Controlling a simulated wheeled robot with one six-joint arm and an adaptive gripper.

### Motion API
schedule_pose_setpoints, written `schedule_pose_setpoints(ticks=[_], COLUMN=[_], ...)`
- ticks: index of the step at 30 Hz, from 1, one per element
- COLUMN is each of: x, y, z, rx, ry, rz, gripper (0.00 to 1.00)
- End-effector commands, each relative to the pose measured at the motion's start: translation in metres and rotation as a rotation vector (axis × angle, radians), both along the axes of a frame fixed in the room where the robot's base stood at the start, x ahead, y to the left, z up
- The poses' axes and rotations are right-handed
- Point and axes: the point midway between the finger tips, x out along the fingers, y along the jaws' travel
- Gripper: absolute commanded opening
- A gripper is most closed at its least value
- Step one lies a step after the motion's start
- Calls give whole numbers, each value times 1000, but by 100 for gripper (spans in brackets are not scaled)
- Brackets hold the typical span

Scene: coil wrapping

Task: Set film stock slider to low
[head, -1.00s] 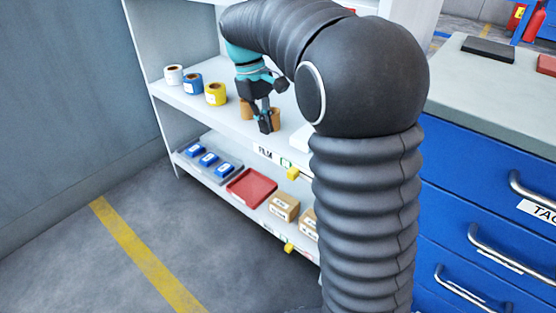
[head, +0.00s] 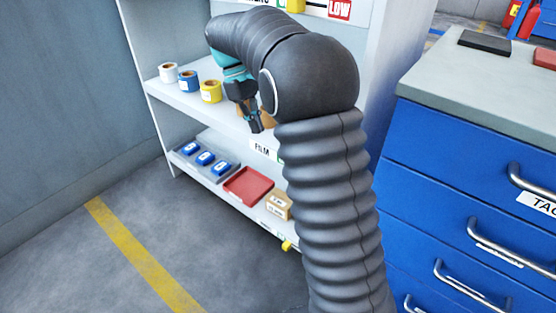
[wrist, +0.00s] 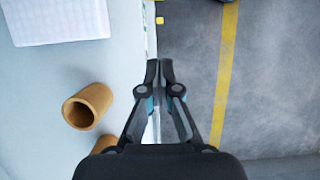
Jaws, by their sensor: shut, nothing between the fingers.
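The FILM label (head: 262,148) is on the front edge of the middle shelf, with a bit of green scale showing right of it. The rest of that slider and its knob are hidden behind my arm in the head view. In the wrist view, a yellow knob (wrist: 159,20) stands out from the shelf edge, ahead of my fingertips; it appears to be the film slider's. My gripper (wrist: 160,68) is shut and empty, pointing down beside the shelf edge, apart from the knob. In the head view my gripper (head: 257,126) is just above the FILM label.
Tape rolls (head: 189,81) and brown cardboard cores (wrist: 88,106) stand on the middle shelf. A lower yellow knob (head: 287,245), red tray (head: 248,186) and box (head: 278,205) are below. An upper slider knob (head: 296,5) has a red LOW mark. Blue drawers (head: 470,170) stand right.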

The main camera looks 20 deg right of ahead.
Motion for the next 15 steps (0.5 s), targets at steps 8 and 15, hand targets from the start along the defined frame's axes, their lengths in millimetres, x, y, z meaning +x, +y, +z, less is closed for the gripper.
schedule_pose_setpoints(ticks=[8,15], x=[-16,-30], y=[-11,-22], z=[-48,-84], rx=[-1,-1], ry=[2,0], rz=[-1,-2], gripper=[0,0])
